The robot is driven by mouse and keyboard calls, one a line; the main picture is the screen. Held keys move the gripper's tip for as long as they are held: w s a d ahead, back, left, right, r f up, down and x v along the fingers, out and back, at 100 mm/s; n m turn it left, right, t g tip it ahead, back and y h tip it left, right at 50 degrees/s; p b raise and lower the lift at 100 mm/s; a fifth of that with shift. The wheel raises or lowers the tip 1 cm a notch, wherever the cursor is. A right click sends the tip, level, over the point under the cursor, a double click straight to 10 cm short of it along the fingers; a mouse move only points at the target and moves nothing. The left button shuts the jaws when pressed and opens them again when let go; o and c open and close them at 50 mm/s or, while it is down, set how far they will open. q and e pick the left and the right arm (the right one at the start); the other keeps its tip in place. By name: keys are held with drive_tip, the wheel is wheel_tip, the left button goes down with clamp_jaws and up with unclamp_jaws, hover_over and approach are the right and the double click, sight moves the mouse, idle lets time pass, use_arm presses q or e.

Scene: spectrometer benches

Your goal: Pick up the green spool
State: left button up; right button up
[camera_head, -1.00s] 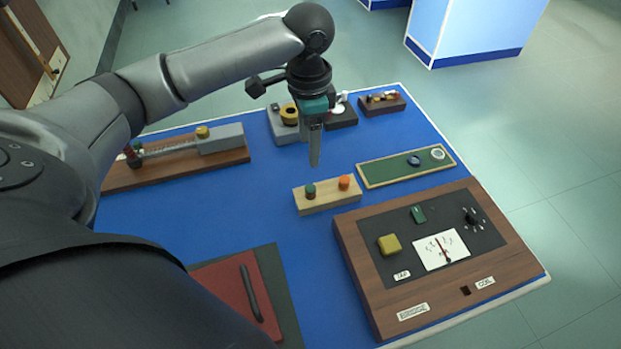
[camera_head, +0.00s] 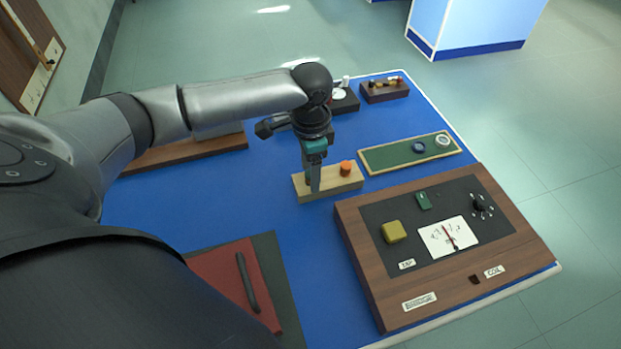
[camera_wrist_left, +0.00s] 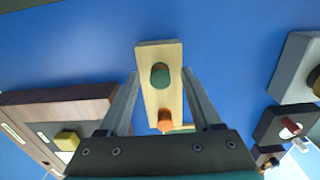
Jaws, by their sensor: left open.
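The green spool (camera_wrist_left: 160,75) stands on a light wooden block (camera_wrist_left: 150,50) in the left wrist view. An orange spool (camera_wrist_left: 166,121) stands on the same block, and it also shows in the head view (camera_head: 346,168). My left gripper (camera_head: 313,188) is open and points down over the block's left end. In the left wrist view its fingers (camera_wrist_left: 160,74) lie on either side of the block, with the green spool between them in the picture. In the head view the gripper hides the green spool. Contact cannot be told. My right gripper is not in view.
A wooden meter box (camera_head: 430,305) is to the right of the block. A green tray (camera_head: 385,160) lies behind it. A red panel with a black handle (camera_head: 213,276) is at front left. Blue tabletop (camera_head: 190,210) is clear left of the block.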

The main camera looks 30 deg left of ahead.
use_arm(q)
drive_tip(key=shift+c, duration=0.2)
drive_tip(key=shift+r, duration=0.1)
clamp_jaws()
